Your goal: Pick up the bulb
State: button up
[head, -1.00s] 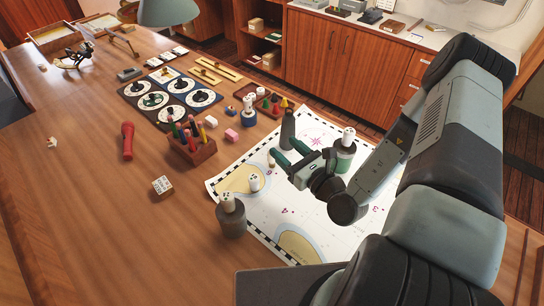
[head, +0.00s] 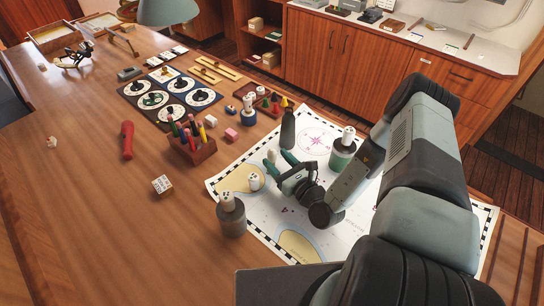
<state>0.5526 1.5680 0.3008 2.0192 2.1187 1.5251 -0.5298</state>
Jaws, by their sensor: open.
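A small pale, brassy object that may be the bulb (head: 271,156) stands on the white chart (head: 312,230), at its left part; it is too small to make out clearly. My gripper (head: 276,158) is open and low over the chart. Its two green fingers point up and left, with their tips close by the small object. I cannot tell whether the fingers touch it or whether it lies fully between them.
A dark bottle (head: 288,130) stands just behind my gripper. A pencil block (head: 193,148) is left of the chart. The wooden table's left front is mostly clear.

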aim_at(275, 157)
jog(key=x, duration=0.3)
jog(key=shift+w, duration=0.15)
jog(key=c, duration=1)
jog(key=shift+r, duration=0.1)
